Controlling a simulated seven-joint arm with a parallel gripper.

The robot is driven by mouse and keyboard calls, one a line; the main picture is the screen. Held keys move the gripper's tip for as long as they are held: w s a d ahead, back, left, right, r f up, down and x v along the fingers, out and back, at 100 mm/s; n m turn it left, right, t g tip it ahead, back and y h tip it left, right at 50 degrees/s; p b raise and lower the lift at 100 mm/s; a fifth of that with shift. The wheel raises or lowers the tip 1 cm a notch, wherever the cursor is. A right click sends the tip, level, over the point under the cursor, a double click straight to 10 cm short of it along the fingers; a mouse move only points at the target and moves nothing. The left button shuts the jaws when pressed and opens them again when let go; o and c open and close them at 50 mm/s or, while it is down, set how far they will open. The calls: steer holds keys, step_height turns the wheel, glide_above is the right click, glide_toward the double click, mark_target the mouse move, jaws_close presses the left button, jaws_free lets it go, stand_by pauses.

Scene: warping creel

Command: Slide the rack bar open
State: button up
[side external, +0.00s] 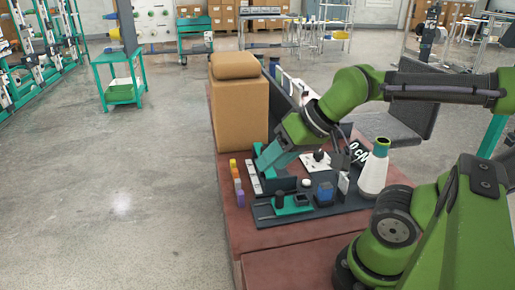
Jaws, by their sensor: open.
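My gripper (264,163) reaches down to the left over the dark equipment board (318,214) on the reddish bench. Its teal end is at the board's left edge, close to a narrow pale strip with dark marks (254,178). This strip may be the rack bar, but I cannot be sure. The gripper is open. Its fingertips are small and partly hidden, so I cannot tell whether they touch the strip or stand around it.
Small coloured blocks (237,183) line the left. The bench's front left is clear.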

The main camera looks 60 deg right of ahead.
steer(key=shift+o, duration=0.9)
steer(key=shift+w+d+f, duration=0.1)
steer(key=shift+d+f, duration=0.1)
steer(key=shift+f, duration=0.1)
steer(key=m+g+h, duration=0.2)
steer(key=m+g, duration=0.5)
glide_above(264, 147)
step_height(264, 147, down, 16)
jaws_close()
